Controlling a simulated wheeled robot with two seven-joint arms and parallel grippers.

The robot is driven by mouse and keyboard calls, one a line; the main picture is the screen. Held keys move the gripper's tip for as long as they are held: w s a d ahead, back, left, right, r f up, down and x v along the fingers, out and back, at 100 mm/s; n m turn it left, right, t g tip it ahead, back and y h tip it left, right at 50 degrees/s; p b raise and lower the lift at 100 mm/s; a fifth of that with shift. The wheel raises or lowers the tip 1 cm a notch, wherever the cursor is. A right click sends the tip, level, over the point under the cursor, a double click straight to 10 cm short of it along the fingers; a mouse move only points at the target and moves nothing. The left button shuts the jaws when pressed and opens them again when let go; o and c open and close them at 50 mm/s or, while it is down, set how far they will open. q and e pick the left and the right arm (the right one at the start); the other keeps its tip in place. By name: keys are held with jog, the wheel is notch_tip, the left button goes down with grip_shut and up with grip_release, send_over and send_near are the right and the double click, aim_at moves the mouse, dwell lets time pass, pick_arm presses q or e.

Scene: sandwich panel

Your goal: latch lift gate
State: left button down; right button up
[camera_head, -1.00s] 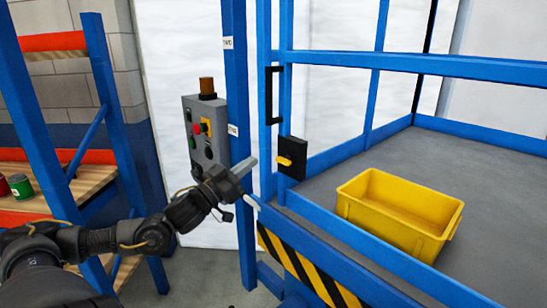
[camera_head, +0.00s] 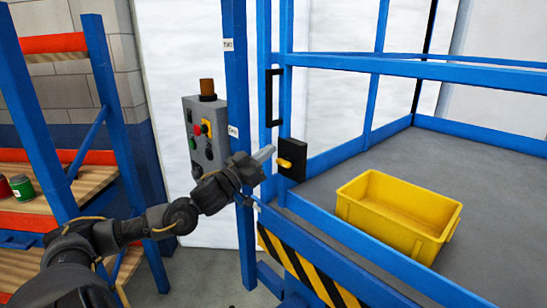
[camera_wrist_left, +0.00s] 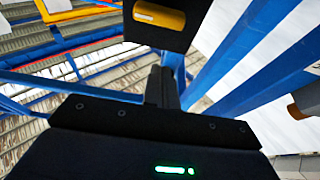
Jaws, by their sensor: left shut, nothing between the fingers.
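The blue lift gate (camera_head: 286,80) stands at the front left of the lift platform, with a black upright handle (camera_head: 272,97). A black latch box (camera_head: 292,158) sits low on the gate post, with a yellow lever (camera_head: 285,163) lying roughly horizontal. In the left wrist view the yellow lever (camera_wrist_left: 160,15) and dark box fill the top edge. My left gripper (camera_head: 268,154) is shut and empty, just left of the latch. Its closed fingers (camera_wrist_left: 161,84) point toward the latch, and a gap shows between them and the lever. My right gripper is not in view.
A grey control box (camera_head: 203,135) with a red button is mounted left of the blue lift post (camera_head: 237,100). A yellow bin (camera_head: 400,212) stands on the grey platform floor. A shelf rack (camera_head: 110,110) with cans stands at far left.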

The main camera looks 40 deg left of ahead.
aim_at(286, 162)
pick_arm(q)
jog(key=w, duration=0.1)
jog(key=w+p, duration=0.1)
jog(key=w+f, duration=0.1)
jog(key=shift+d+p, duration=0.25)
jog(key=shift+p, duration=0.15)
jog(key=shift+s+f, duration=0.1)
jog(key=shift+f, duration=0.95)
jog(key=shift+a, duration=0.15)
